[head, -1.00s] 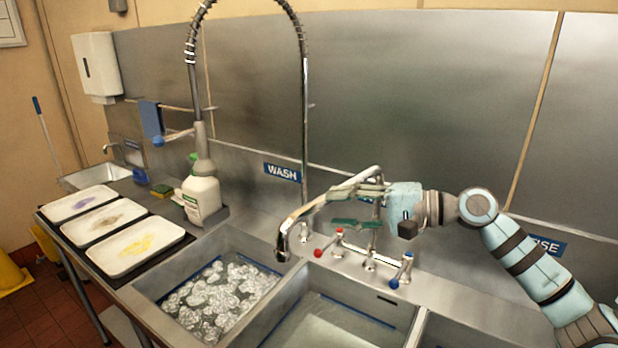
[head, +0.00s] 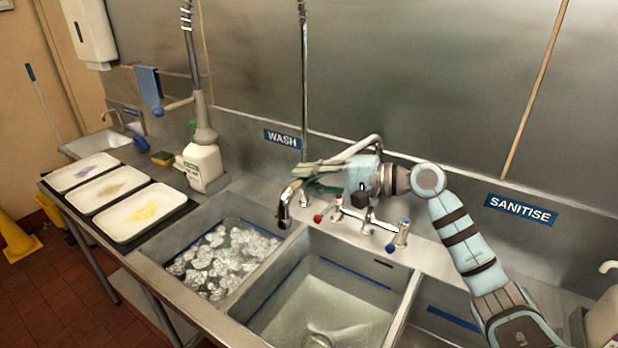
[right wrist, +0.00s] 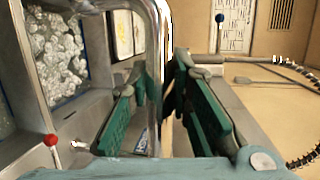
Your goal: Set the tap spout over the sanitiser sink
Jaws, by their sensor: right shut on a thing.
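The chrome tap spout (head: 284,208) curves forward from the tap on the back ledge. Its down-turned end is near the divider between the bubble-filled wash sink (head: 160,250) and the middle sink (head: 400,285). My right gripper (head: 312,178) is shut on the spout; in the right wrist view, the shiny spout (right wrist: 157,60) stands between the green fingers of my right gripper (right wrist: 163,98). The sanitiser sink (head: 440,312) is at the lower right, below the SANITISE label (head: 521,209), and my right arm hides part of it. My left gripper is not in view.
Red tap lever (head: 318,218) and blue tap lever (head: 390,248) stand below the gripper. A spray hose riser (head: 304,110) rises behind the spout. A pale container (head: 604,318) is at the right edge.

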